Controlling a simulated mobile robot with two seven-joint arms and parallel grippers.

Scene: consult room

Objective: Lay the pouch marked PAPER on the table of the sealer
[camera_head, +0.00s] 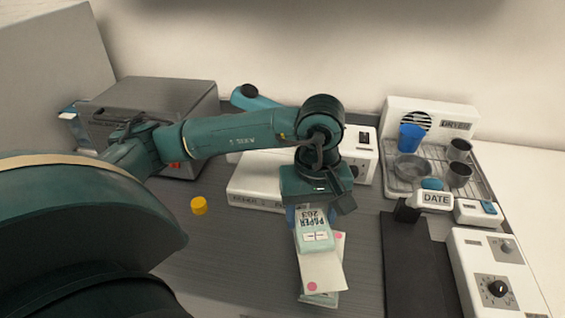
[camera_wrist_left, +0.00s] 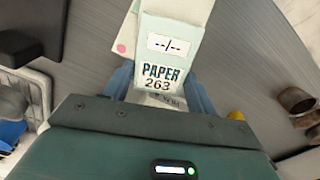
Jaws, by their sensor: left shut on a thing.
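The pouch marked PAPER 263 (camera_head: 314,240) has a pale green printed end and hangs in my left gripper (camera_head: 306,212). My left gripper is shut on the printed end. In the left wrist view the pouch (camera_wrist_left: 166,48) lies between the blue fingers (camera_wrist_left: 158,92). Another pale pouch (camera_head: 339,243) with a pink dot shows behind it; whether they touch is unclear. A low white device (camera_head: 255,185) with a lettered front edge, perhaps the sealer, stands behind the gripper, partly hidden by my arm. My right gripper is not in view.
A yellow cap (camera_head: 199,205) lies on the grey table. A grey box (camera_head: 190,100) stands back left. At right are a dark mat (camera_head: 415,275), a knobbed white unit (camera_head: 480,265), a DATE block (camera_head: 436,199) and a rack (camera_head: 400,188) with cups.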

